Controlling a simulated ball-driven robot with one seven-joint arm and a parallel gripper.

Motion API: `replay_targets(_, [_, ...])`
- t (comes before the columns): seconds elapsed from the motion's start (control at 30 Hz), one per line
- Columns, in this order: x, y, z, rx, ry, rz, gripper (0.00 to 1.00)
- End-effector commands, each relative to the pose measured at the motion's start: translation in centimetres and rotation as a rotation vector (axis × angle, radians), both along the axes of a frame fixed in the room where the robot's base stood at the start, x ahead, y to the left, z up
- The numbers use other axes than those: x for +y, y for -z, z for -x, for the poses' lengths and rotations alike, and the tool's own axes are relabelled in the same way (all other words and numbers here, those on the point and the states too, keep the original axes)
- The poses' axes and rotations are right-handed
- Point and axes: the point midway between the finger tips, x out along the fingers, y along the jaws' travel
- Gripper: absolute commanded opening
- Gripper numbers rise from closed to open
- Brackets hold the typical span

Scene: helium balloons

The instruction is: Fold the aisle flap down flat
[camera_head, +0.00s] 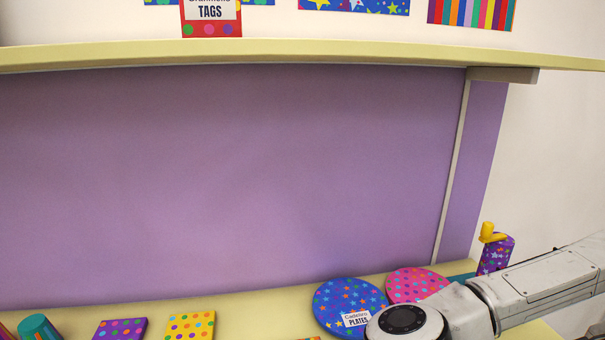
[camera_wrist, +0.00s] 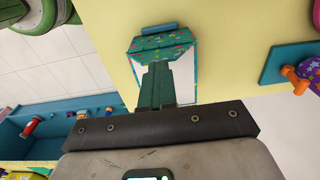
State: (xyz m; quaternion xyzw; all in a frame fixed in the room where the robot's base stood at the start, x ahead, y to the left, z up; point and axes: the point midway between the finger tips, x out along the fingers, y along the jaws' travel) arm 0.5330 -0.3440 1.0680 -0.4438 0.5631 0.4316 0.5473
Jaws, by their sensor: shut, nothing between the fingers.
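In the wrist view, a small teal patterned box or bag (camera_wrist: 186,42) with pale inner sides lies over the edge of a yellow surface (camera_wrist: 230,30). A patterned teal panel with a plain blue-teal strip is at its far end; I cannot tell for sure which panel is the aisle flap. My gripper (camera_wrist: 157,68) has its green fingers together, in front of the pale middle of this thing. Nothing shows between the fingers. I cannot tell whether they touch it. In the head view only my arm shows, at lower right; the gripper is out of sight.
In the head view, round plates (camera_head: 350,303), a dotted yellow pack (camera_head: 190,325) and a purple box with a yellow handle (camera_head: 495,250) are on or near the pale-yellow shelf. In the wrist view, a teal plate with an orange handle (camera_wrist: 291,77) is right; a blue bin (camera_wrist: 50,150) is lower left.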

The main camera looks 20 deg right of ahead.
Motion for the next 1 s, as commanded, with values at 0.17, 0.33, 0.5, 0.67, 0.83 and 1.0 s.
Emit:
replay_targets(0.17, [-0.4,0.0,0.1,0.0,0.0,-0.001,0.0])
replay_targets(0.33, [-0.4,0.0,0.1,0.0,0.0,-0.001,0.0])
replay_targets(0.5, [-0.6,-0.1,0.1,0.0,0.0,-0.001,0.0])
replay_targets(0.67, [-1.3,-0.2,0.3,0.001,0.001,0.0,0.0])
replay_targets(0.83, [-2.0,-0.2,0.5,0.0,0.0,-0.001,0.0])
replay_targets(1.0, [-2.1,-0.1,0.5,0.0,0.0,-0.001,0.0])
